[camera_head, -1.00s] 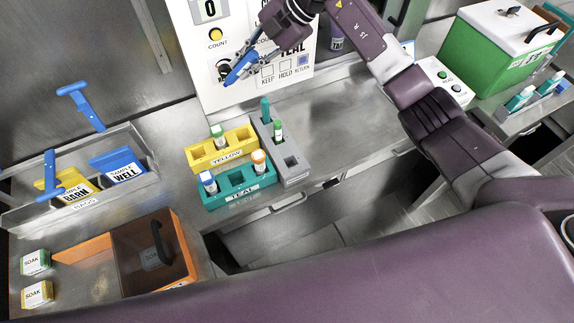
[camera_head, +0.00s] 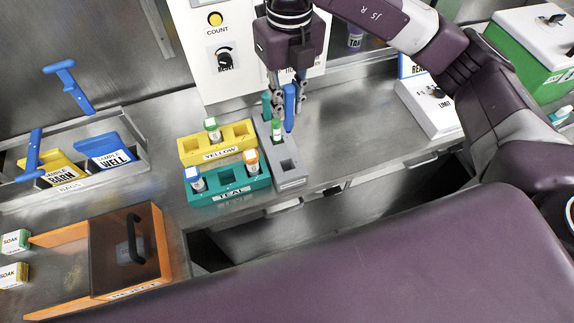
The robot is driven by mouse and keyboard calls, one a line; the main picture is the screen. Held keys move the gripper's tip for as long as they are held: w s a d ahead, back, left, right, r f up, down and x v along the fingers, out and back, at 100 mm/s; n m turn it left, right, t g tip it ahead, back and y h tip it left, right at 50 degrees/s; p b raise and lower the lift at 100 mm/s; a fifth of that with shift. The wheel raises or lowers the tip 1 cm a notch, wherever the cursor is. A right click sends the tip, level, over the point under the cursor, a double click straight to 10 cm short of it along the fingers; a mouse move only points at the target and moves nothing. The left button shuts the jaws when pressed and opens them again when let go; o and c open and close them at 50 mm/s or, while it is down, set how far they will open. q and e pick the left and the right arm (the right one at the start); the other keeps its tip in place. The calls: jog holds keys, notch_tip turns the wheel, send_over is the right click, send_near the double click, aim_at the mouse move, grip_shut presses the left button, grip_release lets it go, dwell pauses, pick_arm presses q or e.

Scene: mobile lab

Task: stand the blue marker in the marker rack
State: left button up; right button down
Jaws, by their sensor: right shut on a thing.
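The blue marker (camera_head: 289,108) is held upright between the fingers of my right gripper (camera_head: 287,98). Its lower end shows at the right edge of the grey marker rack (camera_head: 294,183), beside the green-capped item. I cannot tell how high it is above the bench. The rack holds a teal marker (camera_head: 267,106) at its far end and a green-capped item (camera_head: 276,130) in the middle. Its near slot (camera_head: 288,165) is empty. My left gripper is not in view.
A yellow rack (camera_head: 219,154) and a teal rack (camera_head: 232,195) with capped vials stand left of the marker rack. A control panel (camera_head: 215,80) rises behind. A white box (camera_head: 430,112) stands right. The bench (camera_head: 350,140) between is clear.

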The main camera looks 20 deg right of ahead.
notch_tip(320, 180, down, 18)
jog(key=p, duration=0.4)
jog(key=shift+s+a+f, duration=0.1)
jog(key=shift+f, duration=0.6)
jog(key=shift+f, duration=0.1)
jog(key=c, duration=1.8)
grip_release()
